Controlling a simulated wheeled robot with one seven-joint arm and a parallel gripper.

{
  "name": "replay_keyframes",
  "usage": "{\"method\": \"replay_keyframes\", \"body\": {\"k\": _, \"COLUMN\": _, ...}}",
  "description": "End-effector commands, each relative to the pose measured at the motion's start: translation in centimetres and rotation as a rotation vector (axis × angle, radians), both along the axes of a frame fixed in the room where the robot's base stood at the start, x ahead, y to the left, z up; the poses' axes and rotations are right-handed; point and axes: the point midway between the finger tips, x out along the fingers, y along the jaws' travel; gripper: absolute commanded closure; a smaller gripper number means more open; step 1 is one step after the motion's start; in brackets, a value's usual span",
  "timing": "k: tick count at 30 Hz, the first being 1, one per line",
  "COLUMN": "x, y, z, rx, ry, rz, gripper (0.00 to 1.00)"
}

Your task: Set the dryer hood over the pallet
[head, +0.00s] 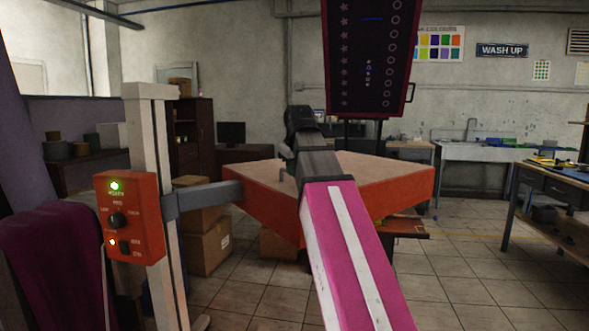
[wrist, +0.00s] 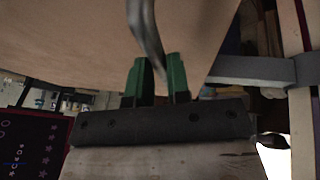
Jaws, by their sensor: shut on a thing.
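The dryer hood (head: 395,180) is a wide orange box with a pale tan top, held level at mid-picture by a grey bracket from a white post. In the wrist view its tan face (wrist: 70,40) fills the upper part. My gripper (wrist: 157,80) has green fingers shut on the hood's curved metal handle (wrist: 143,30). In the head view my pink arm reaches over the hood, and the fingers are mostly hidden. Below the hood's right side a reddish flat piece (head: 408,228) shows in part. I cannot tell whether it is the pallet; the rest below is hidden.
The white post (head: 150,140) carries an orange control box (head: 128,218) with lit green lamp, at left. A dark printed panel (head: 368,60) hangs at top centre. Cardboard boxes (head: 210,245) stand below left. A workbench (head: 555,185) stands right; tiled floor between is clear.

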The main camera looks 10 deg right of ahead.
Motion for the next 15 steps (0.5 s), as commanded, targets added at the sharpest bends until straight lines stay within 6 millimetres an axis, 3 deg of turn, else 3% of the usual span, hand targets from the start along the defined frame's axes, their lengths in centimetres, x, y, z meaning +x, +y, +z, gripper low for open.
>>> {"method": "replay_keyframes", "body": {"k": 3, "x": -0.64, "y": 0.15, "z": -0.22, "rx": 0.006, "ry": 0.011, "rz": -0.001, "gripper": 1.0}}
{"method": "replay_keyframes", "body": {"k": 4, "x": -0.65, "y": 0.16, "z": -0.22, "rx": 0.006, "ry": 0.011, "rz": -0.001, "gripper": 0.76}}
{"method": "replay_keyframes", "body": {"k": 6, "x": -0.64, "y": 0.16, "z": -0.24, "rx": 0.006, "ry": 0.011, "rz": 0.001, "gripper": 0.58}}
{"method": "replay_keyframes", "body": {"k": 15, "x": -0.45, "y": 0.11, "z": -0.09, "rx": 0.005, "ry": 0.008, "rz": 0.002, "gripper": 0.58}}
